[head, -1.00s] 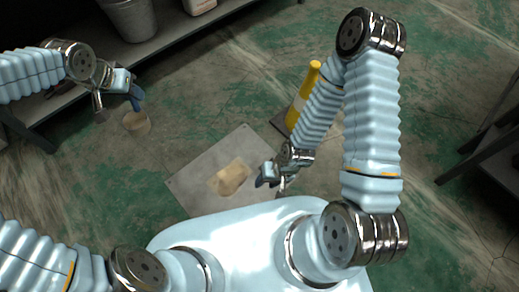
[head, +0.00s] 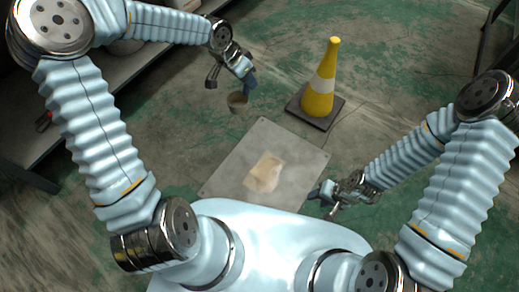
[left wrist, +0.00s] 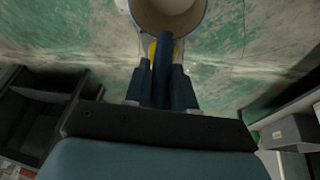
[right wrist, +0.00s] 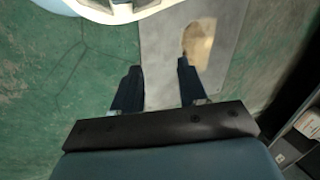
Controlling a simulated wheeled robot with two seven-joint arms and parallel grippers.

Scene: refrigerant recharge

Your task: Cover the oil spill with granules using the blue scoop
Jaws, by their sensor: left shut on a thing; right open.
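The blue scoop (head: 238,102) is in my left gripper (head: 248,78), which is shut on its handle. The handle (left wrist: 165,70) stands between the fingers in the left wrist view, and the bowl (left wrist: 168,12) beyond it is tan inside; I cannot tell how full it is. The scoop is in the air beyond the upper left edge of a grey floor plate (head: 230,160). A tan patch (head: 265,172) lies on the plate, with no dark oil clearly showing. My right gripper (head: 326,192) is open and empty at the plate's right edge. The patch also shows in the right wrist view (right wrist: 198,42).
A yellow cone (head: 320,92) with a white band stands on a dark base behind the plate, right of the scoop. A dark shelf (head: 50,150) runs along the left. Dark furniture (head: 490,35) stands at the upper right.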

